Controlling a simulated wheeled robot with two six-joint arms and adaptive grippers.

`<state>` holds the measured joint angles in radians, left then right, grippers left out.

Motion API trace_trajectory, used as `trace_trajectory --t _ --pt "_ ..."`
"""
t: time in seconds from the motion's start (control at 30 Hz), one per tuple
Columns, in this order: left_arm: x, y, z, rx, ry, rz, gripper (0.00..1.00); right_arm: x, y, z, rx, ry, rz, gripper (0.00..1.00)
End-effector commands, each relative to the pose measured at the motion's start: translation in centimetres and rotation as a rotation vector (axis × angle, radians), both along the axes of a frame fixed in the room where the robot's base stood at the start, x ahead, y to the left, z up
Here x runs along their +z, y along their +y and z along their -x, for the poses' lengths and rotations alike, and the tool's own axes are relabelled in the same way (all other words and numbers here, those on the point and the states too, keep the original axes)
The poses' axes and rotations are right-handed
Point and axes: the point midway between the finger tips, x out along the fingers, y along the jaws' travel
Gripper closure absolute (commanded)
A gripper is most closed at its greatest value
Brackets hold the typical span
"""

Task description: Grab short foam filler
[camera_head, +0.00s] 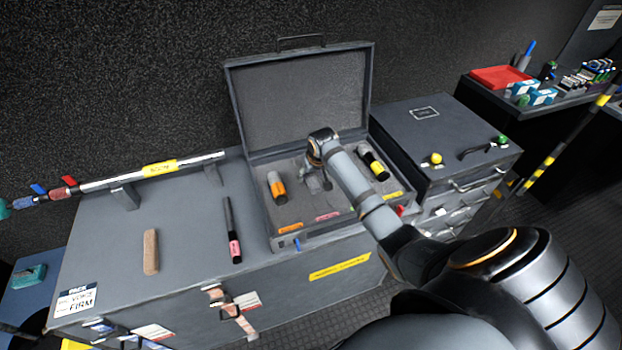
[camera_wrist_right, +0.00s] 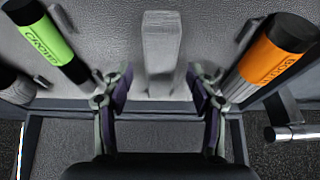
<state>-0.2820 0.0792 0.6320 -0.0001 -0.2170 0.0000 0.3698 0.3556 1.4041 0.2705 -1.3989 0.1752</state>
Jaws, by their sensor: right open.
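A short grey foam-like block (camera_wrist_right: 161,50) lies in the grey foam of the open case (camera_head: 312,230). In the right wrist view it stands between the two fingers of my right gripper (camera_wrist_right: 160,85), with a gap on both sides. My right gripper (camera_head: 318,182) is open, low over the middle of the case, and hides most of the block in the head view. A tan bar (camera_head: 151,252) lies apart on the grey top at left; I cannot tell whether it is also a filler. My left gripper is not in view.
A pink-banded microphone (camera_head: 232,235) lies on the grey top. The raised lid (camera_head: 300,100) stands behind. A drawer cabinet (camera_head: 440,140) stands at right.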

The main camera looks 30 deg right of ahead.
Motion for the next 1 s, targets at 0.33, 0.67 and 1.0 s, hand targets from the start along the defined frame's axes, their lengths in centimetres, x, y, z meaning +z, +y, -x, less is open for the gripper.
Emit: trace_trajectory --t 0.33,0.67,1.0 --pt "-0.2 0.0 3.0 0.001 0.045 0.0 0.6 -1.6 -0.1 -0.7 0.001 -0.002 0.001 0.42" --pt "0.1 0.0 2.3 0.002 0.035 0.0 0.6 -1.7 -0.1 -0.7 0.0 -0.001 0.0 0.42" --pt "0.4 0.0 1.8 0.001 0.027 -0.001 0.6 -2.1 -0.1 -0.7 0.001 -0.002 0.001 0.42"
